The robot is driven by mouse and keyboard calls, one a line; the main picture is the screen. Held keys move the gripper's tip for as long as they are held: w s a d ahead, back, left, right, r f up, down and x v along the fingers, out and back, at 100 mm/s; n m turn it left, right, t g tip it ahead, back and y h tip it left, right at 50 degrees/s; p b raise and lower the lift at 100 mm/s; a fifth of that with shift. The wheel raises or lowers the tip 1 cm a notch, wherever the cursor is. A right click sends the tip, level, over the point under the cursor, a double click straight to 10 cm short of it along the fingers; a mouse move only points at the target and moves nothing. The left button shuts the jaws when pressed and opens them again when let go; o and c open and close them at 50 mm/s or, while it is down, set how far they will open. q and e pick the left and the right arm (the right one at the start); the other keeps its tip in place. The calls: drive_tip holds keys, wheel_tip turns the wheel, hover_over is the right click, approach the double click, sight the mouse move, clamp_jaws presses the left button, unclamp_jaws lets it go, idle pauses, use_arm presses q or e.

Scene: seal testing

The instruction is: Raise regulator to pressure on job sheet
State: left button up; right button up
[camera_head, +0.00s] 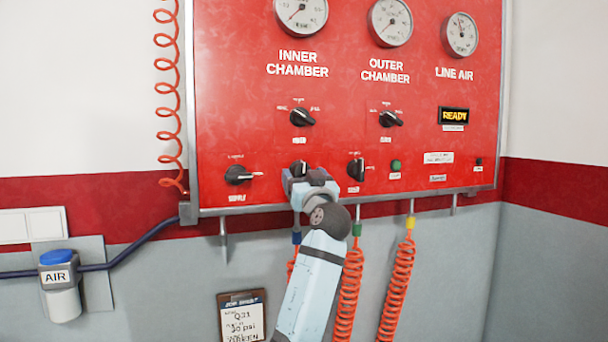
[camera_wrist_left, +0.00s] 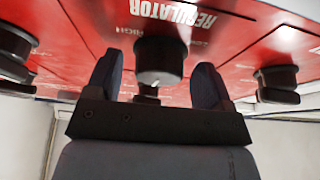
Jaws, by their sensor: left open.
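The black regulator knob (camera_head: 299,167) is in the lower row of the red panel (camera_head: 240,95), partly hidden by my left gripper (camera_head: 310,188). In the left wrist view the knob (camera_wrist_left: 158,62) sits under the word REGULATOR, between the two open fingers (camera_wrist_left: 155,82). A gap shows on each side; I cannot tell whether the fingertips reach around it. The job sheet (camera_head: 242,318) on a clipboard below the panel seems to read 20 psi; its other lines are hard to read. The line air gauge (camera_head: 460,35) is at the upper right. My right gripper is not in view.
The supply knob (camera_head: 238,175) and another knob (camera_head: 356,168) flank the regulator. Two selector knobs (camera_head: 302,117) (camera_head: 391,119) are above. A lit READY display (camera_head: 454,115) is at right. Orange coiled hoses (camera_head: 349,290) hang below, close to my left arm.

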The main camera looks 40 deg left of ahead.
use_arm(q)
drive_tip(key=c, duration=0.9)
drive_tip(key=shift+r+m+t+h+p, duration=0.1)
drive_tip(key=shift+m+t+h+p, duration=0.25)
drive_tip(key=shift+m+t, duration=0.55)
drive_tip(key=m+p, duration=0.1)
drive_tip(key=m, duration=0.1)
drive_tip(key=m+t+h+p, duration=0.1)
drive_tip(key=m, duration=0.1)
drive_tip(key=shift+s+a+r+m, duration=0.1)
drive_tip(key=shift+s+r+m, duration=0.05)
drive_tip(key=shift+m, duration=0.25)
drive_tip(key=shift+f+m+t+h+p, duration=0.2)
drive_tip(key=shift+m+t+h+p, duration=0.2)
drive_tip(key=shift+m, duration=0.3)
drive_tip(key=o, duration=0.9)
